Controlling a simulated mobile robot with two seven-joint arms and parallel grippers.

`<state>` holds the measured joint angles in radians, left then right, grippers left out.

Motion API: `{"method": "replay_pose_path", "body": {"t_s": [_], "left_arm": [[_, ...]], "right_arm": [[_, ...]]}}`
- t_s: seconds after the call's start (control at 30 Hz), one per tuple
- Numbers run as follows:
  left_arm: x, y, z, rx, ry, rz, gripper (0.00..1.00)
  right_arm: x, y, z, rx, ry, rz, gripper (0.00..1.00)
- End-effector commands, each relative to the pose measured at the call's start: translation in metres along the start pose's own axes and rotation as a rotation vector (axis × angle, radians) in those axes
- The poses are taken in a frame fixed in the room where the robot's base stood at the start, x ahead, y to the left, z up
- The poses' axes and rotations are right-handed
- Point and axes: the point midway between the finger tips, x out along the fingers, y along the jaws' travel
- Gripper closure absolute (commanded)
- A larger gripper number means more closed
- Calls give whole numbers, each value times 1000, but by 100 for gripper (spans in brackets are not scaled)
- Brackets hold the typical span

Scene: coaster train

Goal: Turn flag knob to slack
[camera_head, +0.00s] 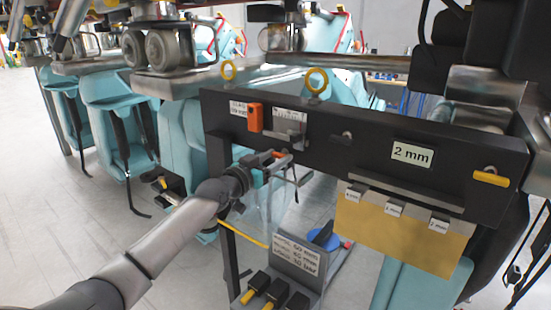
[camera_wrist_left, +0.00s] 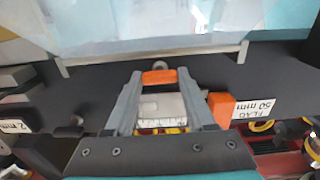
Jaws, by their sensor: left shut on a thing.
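My left gripper (camera_head: 284,160) is at the front of the black panel (camera_head: 365,157), just below the white gauge plate (camera_head: 290,122). In the left wrist view its fingers (camera_wrist_left: 160,79) are shut on a small orange bar, which I take for the flag knob (camera_wrist_left: 160,77). The bar also shows as an orange spot in the head view (camera_head: 277,154). Its turned position cannot be read. An orange block (camera_head: 255,117) stands beside the "FLAG 50 mm" label (camera_head: 238,109); in the wrist view the block (camera_wrist_left: 220,108) is right of the fingers. My right gripper is not in view.
A yellow plate with labelled tabs (camera_head: 400,240) hangs from the panel under the "2 mm" sign (camera_head: 412,155). A labelled grey box (camera_head: 300,260) with a blue knob (camera_head: 325,235) stands below. Turquoise seats (camera_head: 120,115) are behind. Open floor (camera_head: 60,230) lies left.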

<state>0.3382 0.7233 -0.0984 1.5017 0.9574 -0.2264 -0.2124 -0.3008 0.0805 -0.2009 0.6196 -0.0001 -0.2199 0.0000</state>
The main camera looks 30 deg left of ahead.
Motion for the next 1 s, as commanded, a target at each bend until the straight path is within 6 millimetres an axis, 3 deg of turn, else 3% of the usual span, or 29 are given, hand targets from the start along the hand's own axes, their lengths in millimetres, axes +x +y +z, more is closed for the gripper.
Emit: {"method": "replay_pose_path", "body": {"t_s": [0.37, 1.0], "left_arm": [[0, 0, 0, -166, 0, 0, 100], [0, 0, 0, -765, 0, 0, 100]], "right_arm": [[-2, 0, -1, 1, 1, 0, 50], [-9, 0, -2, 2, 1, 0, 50]]}}
